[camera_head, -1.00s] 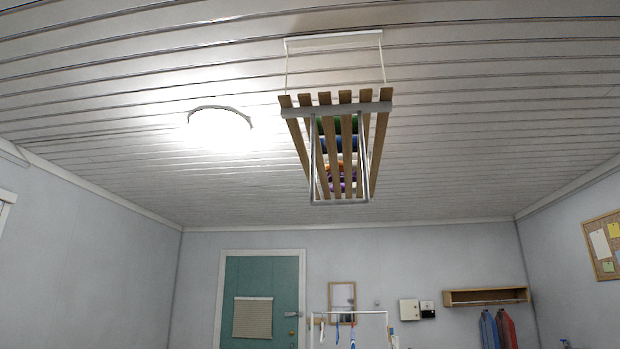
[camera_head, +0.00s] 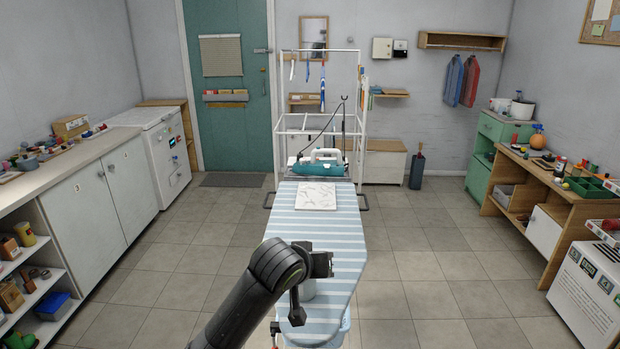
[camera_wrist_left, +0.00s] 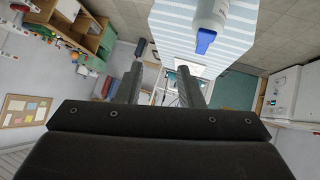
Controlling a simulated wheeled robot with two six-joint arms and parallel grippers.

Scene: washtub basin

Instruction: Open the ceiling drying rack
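The ceiling drying rack is in neither current view; the head view now looks down into the room. My left arm comes in from the bottom of the head view, with its dark gripper (camera_head: 318,264) above the near part of the ironing board. In the left wrist view its two fingers (camera_wrist_left: 160,84) stand apart with nothing between them but the room behind. The gripper touches nothing that I can see. My right gripper is in neither view.
The striped ironing board (camera_head: 345,236) holds a folded cloth (camera_head: 316,196) and a teal iron (camera_head: 318,165). A white frame stand (camera_head: 361,100) is behind it. A blue-capped bottle (camera_wrist_left: 212,14) shows in the wrist view. Floor is free on both sides, with counters along the walls.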

